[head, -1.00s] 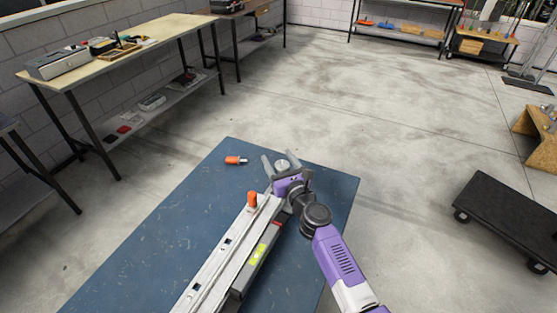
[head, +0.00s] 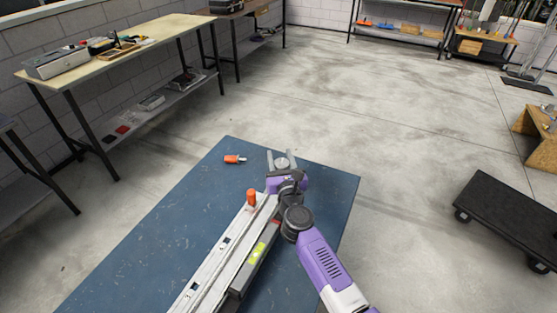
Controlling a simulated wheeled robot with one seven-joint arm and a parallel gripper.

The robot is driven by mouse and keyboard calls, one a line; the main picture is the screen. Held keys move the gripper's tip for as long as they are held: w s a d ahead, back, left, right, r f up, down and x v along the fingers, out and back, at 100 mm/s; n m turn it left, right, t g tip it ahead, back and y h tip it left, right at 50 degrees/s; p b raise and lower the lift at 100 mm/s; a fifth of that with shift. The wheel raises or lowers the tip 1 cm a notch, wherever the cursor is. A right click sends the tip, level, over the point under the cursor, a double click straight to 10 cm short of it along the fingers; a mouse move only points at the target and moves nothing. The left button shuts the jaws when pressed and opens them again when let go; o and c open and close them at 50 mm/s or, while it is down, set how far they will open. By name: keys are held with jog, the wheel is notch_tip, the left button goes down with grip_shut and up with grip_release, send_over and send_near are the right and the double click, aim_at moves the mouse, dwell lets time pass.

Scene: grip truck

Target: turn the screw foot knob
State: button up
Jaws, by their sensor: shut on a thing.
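The screw foot knob (head: 281,163) is a small round silver disc beyond the far end of a long metal rail (head: 222,255), which lies on a blue table top. My gripper (head: 281,158) reaches over the rail's far end, with one grey finger on each side of the knob. It is shut on the knob. My purple wrist hides the place where the knob meets the rail.
An orange upright knob (head: 251,197) stands on the rail. A loose orange-handled piece (head: 233,159) lies left of my gripper on the blue table (head: 150,240). A black cart (head: 510,215) stands at right.

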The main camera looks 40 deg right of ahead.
aim_at(279, 169)
jog(key=shift+s+d+f+m+g+h+b, duration=0.1)
jog(key=shift+s+d+m+g+h+b, duration=0.05)
jog(key=shift+m+g+h+b, duration=0.7)
jog(key=shift+s+d+r+m+g+h+b, duration=0.1)
jog(key=shift+s+m+g+h+b, duration=0.1)
jog(key=shift+m+g+h+b, duration=0.6)
jog(key=shift+s+d+f+m+g+h+b, duration=0.15)
jog(key=shift+m+g+h+b, duration=0.3)
jog(key=shift+m+g+h, duration=0.75)
jog(key=shift+g, duration=0.45)
jog(key=o, duration=1.3)
jog(key=shift+b+v, duration=0.55)
jog(key=shift+v, duration=3.3)
jog(key=shift+s, duration=0.1)
